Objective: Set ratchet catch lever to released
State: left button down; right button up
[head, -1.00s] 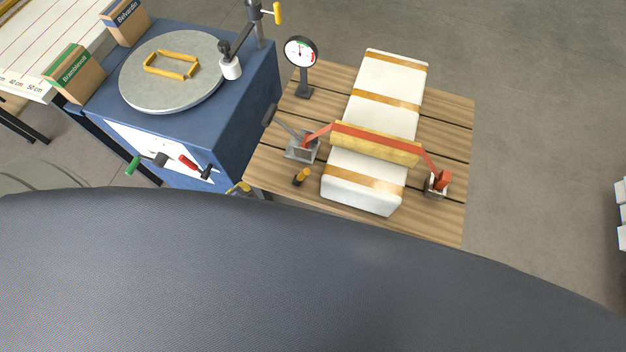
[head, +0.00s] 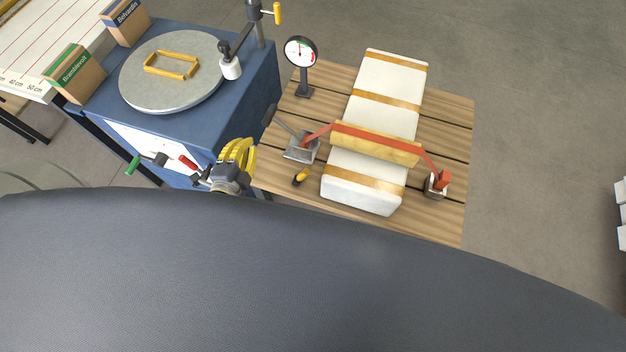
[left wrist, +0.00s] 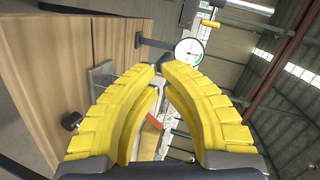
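The ratchet (head: 302,148) is a grey metal block on the wooden table's left side, with a red strap running from it. A lever with a black grip (head: 270,115) slants up and left from it. A small yellow-and-black handle (head: 301,176) stands just in front of it. My left gripper (head: 241,149) has yellow ribbed fingers and is left of the ratchet, apart from it. In the left wrist view its fingertips (left wrist: 161,68) nearly meet, with a dark end just beyond them; I cannot tell any contact. The ratchet's grey plate (left wrist: 102,78) shows left of the fingers. My right gripper is not in view.
A strapped white bale (head: 376,120) lies on the table under a yellow edge protector (head: 374,143). A dial gauge (head: 301,52) stands behind the ratchet. The blue cabinet (head: 245,100) with a round grey lid (head: 172,75) is close on the left.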

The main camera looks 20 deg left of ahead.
pick_arm(q)
jog(key=d+m+t+h, duration=0.1)
jog(key=d+m+h, duration=0.5)
jog(key=m+h, duration=0.1)
jog(key=m+g+h, duration=0.5)
jog(key=m+h, duration=0.2)
jog(key=m, duration=0.1)
send_near(302, 176)
jog(key=d+r, duration=0.2)
jog(key=d, duration=0.1)
jog(key=shift+s+d+f+m+g, duration=0.2)
jog(key=shift+s+f+m+g, duration=0.15)
jog(key=shift+s+g, duration=0.2)
jog(key=shift+d+r, duration=0.1)
jog(key=x, duration=0.9)
jog(key=shift+w+d+r, duration=0.1)
jog(key=shift+w+d, duration=0.2)
jog(key=shift+w, duration=0.05)
jog(key=shift+t+h, duration=0.25)
jog(key=shift+h, duration=0.05)
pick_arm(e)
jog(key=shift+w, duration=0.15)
